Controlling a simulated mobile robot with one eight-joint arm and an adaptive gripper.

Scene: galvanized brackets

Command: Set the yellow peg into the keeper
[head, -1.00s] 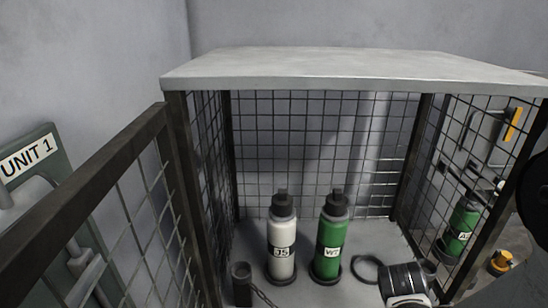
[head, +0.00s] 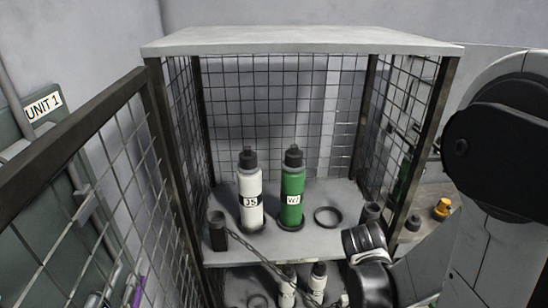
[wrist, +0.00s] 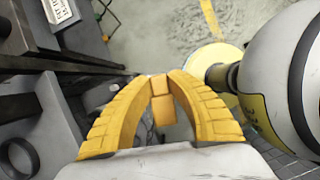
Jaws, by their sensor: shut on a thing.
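My gripper (wrist: 161,84) shows in the wrist view with its two curved yellow fingers closed together. A small yellow block-like piece (wrist: 164,110) sits between the fingertips; it looks like the yellow peg, but yellow on yellow makes its outline hard to tell. In the head view my gripper and the peg are hidden behind my arm at the lower right. A dark upright open-topped holder (head: 217,238) stands at the shelf's front left, with a chain (head: 270,262) running from it down to the right. I cannot tell for sure whether this holder is the keeper.
A white bottle (head: 250,205) and a green bottle (head: 292,202) stand on the cage shelf (head: 330,243). A black ring (head: 328,217) and dark cup (head: 371,212) are to their right. An open mesh door (head: 100,165) borders the left. More bottles (head: 318,283) stand below.

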